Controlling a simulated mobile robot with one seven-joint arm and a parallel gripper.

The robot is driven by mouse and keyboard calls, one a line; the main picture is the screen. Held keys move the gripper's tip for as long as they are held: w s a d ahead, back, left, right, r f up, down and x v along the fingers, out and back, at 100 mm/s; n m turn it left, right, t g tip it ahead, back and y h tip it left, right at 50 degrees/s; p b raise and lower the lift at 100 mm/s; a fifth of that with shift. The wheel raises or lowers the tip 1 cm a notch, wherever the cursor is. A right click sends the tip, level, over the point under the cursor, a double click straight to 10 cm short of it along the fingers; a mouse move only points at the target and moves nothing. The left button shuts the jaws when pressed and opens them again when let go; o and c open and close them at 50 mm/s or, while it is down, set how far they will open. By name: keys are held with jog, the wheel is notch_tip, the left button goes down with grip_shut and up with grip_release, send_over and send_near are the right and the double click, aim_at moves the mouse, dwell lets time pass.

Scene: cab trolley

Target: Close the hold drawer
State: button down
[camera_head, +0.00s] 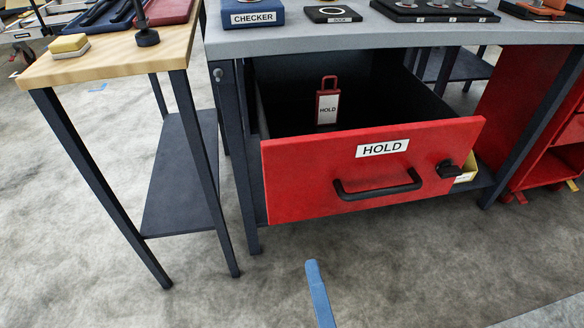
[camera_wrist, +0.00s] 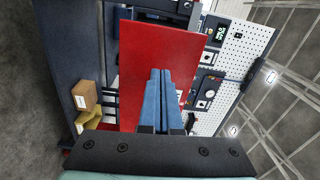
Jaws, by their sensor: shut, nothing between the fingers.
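The hold drawer (camera_head: 290,185) has a red front with a white HOLD label and a black handle (camera_head: 378,186). It stands pulled out from under the grey bench, its dark inside showing. A red-framed HOLD tag (camera_head: 327,105) stands inside. My gripper (camera_head: 313,264) shows as a blue finger at the bottom of the head view, below and in front of the drawer and apart from it there. In the wrist view my gripper (camera_wrist: 161,72) is shut and empty, in front of a red panel (camera_wrist: 150,45) that looks like the drawer front. The handle is not visible there.
The grey bench top (camera_head: 345,35) carries a blue CHECKER box (camera_head: 253,13) and trays. A wooden table (camera_head: 100,55) stands left, a red cabinet (camera_head: 535,130) right. A yellow box (camera_head: 467,169) sits on the shelf below. The floor in front is clear.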

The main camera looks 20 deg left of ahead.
aim_at(288, 190)
jog(key=shift+m, duration=0.4)
jog(key=x, duration=1.3)
jog(key=shift+s+a+r, duration=0.1)
jog(key=shift+a, duration=0.2)
